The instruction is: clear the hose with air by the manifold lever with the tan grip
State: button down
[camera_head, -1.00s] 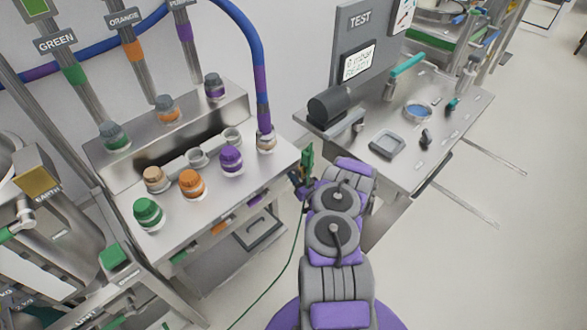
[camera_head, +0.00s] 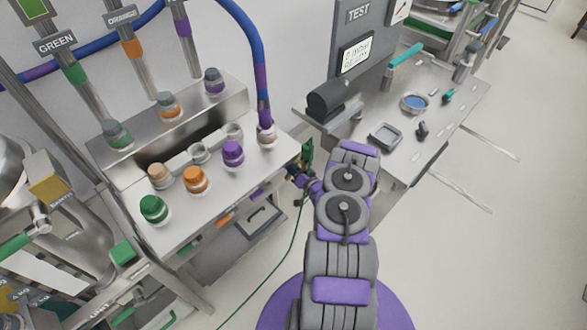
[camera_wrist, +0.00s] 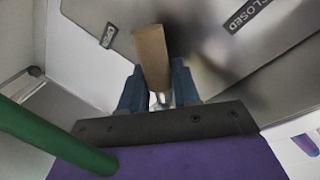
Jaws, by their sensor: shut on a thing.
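In the wrist view, the lever's tan grip (camera_wrist: 152,57) stands between the two blue fingers of my gripper (camera_wrist: 158,88). My gripper is shut on it. A bit of bright metal shows just below the grip. Behind is a grey panel (camera_wrist: 205,30) with a CLOSED label (camera_wrist: 246,13) at upper right and an OPEN label (camera_wrist: 108,36) at left. In the head view, my gripper (camera_head: 297,172) is low beside the right end of the steel manifold bench (camera_head: 215,195); the lever there is hidden or too small to make out. The blue hose (camera_head: 256,60) comes down to that bench end.
Green, orange, purple and tan caps sit on the bench, including the purple cap (camera_head: 233,153). A TEST station table (camera_head: 440,125) stands to the right. A thin green line (camera_head: 272,262) runs to the floor. A green bar (camera_wrist: 55,138) crosses the wrist view's lower left. The right floor is clear.

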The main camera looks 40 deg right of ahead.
jog(key=shift+d+r+m, duration=0.15)
jog(key=shift+r+m, duration=0.05)
jog(key=shift+m, duration=0.1)
jog(key=c, duration=1.2)
grip_release()
jog(key=shift+o, duration=1.2)
jog(key=shift+d+f, duration=0.1)
jog(key=shift+f, duration=0.05)
jog(key=s+a+r+p, duration=0.1)
jog(key=s+p, duration=0.3)
jog(key=s, duration=1.3)
jog(key=shift+r, duration=0.6)
jog(key=shift+o, duration=0.3)
